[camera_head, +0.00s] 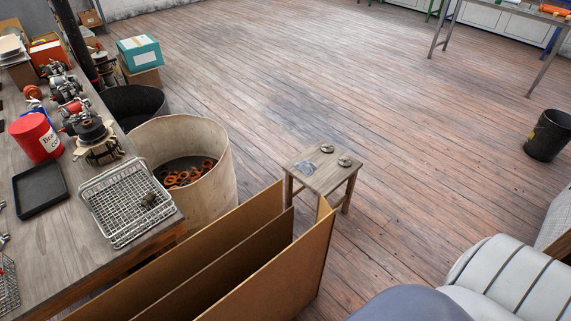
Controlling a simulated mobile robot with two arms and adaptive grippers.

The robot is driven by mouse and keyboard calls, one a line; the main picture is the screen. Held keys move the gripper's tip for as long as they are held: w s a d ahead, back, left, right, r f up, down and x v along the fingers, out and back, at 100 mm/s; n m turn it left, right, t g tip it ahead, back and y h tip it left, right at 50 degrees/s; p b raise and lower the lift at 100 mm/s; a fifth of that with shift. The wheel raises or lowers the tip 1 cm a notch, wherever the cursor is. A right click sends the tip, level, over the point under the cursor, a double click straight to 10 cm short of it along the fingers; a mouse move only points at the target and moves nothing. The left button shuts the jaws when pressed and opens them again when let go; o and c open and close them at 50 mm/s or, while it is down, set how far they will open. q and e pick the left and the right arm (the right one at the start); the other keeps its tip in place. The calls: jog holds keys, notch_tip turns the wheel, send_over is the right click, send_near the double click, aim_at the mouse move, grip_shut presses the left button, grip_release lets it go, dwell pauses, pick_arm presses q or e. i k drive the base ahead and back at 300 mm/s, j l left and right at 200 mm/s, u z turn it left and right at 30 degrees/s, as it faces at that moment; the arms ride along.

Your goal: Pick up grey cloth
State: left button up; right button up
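A small grey patch that looks like the grey cloth (305,167) lies flat on the left part of the top of a small wooden stool (325,180). Two small round metal-looking parts (327,148) lie on the same stool top, toward its back and right, apart from the cloth. Neither of my grippers shows in the head view, so nothing is seen touching the cloth.
Tall brown panels (270,275) stand in front of the stool. A large pale drum (217,165) with orange rings is left of it, beside a workbench (60,245) with a wire basket (125,215). The wooden floor (330,80) behind the stool is clear.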

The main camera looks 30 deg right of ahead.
aim_at(306, 167)
jog(key=i+l+u, duration=0.15)
jog(key=l+u, duration=0.15)
jog(key=l, duration=0.65)
jog(key=i+l+u, duration=0.1)
jog(key=l+u, duration=0.2)
jog(key=l, duration=0.65)
